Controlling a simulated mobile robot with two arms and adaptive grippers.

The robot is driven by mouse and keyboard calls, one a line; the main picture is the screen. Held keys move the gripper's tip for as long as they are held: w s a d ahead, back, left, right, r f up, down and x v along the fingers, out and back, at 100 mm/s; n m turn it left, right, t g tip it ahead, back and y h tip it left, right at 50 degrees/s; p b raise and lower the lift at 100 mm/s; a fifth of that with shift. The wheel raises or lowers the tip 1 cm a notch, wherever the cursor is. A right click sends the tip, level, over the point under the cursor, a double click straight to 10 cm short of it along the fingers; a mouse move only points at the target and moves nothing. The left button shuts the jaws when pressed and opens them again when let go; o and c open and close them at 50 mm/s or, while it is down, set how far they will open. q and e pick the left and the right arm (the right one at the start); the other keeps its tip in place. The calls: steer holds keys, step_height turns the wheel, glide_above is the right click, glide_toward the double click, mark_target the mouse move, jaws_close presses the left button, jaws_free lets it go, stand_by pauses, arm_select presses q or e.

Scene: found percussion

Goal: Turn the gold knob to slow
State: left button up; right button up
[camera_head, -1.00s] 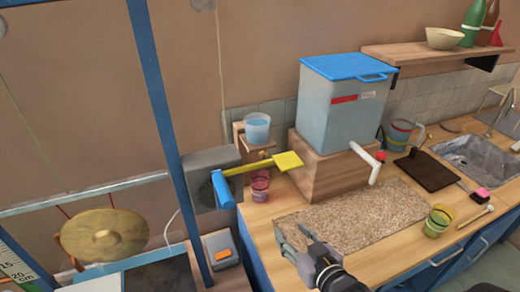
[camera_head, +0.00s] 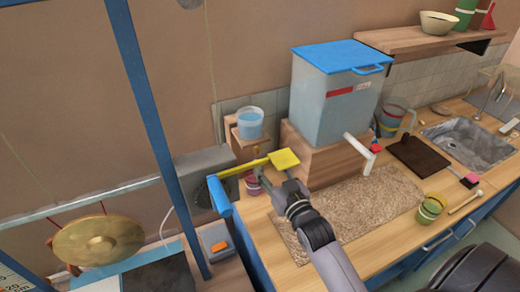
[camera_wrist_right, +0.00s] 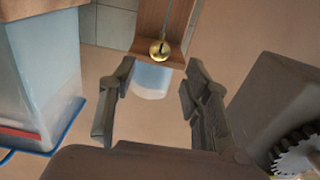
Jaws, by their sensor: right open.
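The gold knob (camera_wrist_right: 159,48) is small and round, with a short dark mark on its face, on a wooden stand (camera_wrist_right: 158,30) in the right wrist view. The same stand (camera_head: 244,150) shows at the back in the head view, with a cup of blue water (camera_head: 250,123) on it. My right gripper (camera_wrist_right: 155,78) is open and empty. The knob appears beyond the gap between its fingers, not touched. In the head view the right gripper (camera_head: 264,180) is beside the yellow paddle (camera_head: 284,159). No slow label is readable. My left gripper is not in view.
A yellow bar with a blue handle (camera_head: 220,196) runs from a grey box (camera_head: 203,168) close to my gripper. A blue-lidded tank (camera_head: 330,100) with a white tap (camera_head: 360,145) is to the right. A gong (camera_head: 98,240) hangs left.

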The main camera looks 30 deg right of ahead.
mark_target(258, 150)
steer(key=w+p, duration=0.1)
steer(key=w, duration=0.5)
steer(key=shift+w+d, duration=0.2)
steer(key=shift+c, duration=0.5)
jaws_close()
